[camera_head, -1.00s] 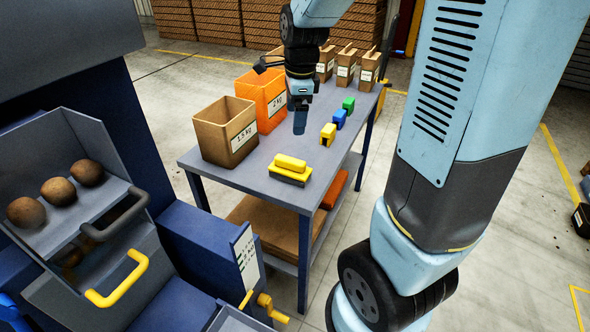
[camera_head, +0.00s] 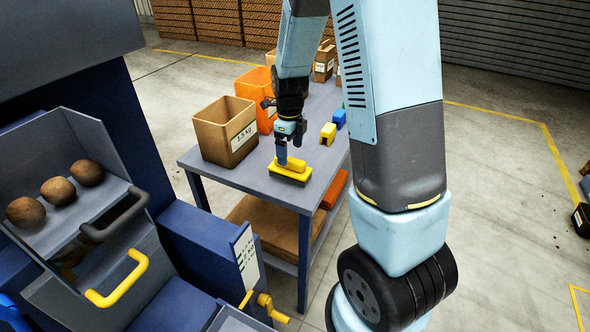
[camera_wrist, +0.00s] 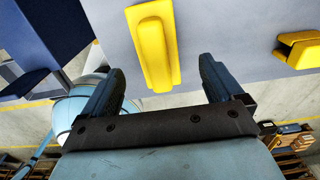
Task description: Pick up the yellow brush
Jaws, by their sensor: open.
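The yellow brush (camera_head: 293,171) lies on the near end of the grey table, its yellow handle up on a dark base. In the wrist view the brush (camera_wrist: 153,52) sits just past and between my open fingers, with nothing held. My gripper (camera_head: 287,160) is at the brush in the head view, in front of part of it; it also shows in the wrist view (camera_wrist: 158,85). I cannot tell whether it touches the brush.
A yellow block-like item (camera_head: 328,134) and a blue one (camera_head: 339,119) stand farther along the table (camera_head: 232,174). A cardboard 1.5 kg box (camera_head: 225,132) and an orange box (camera_head: 258,98) stand along its left side. The grader with potatoes fills the left foreground.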

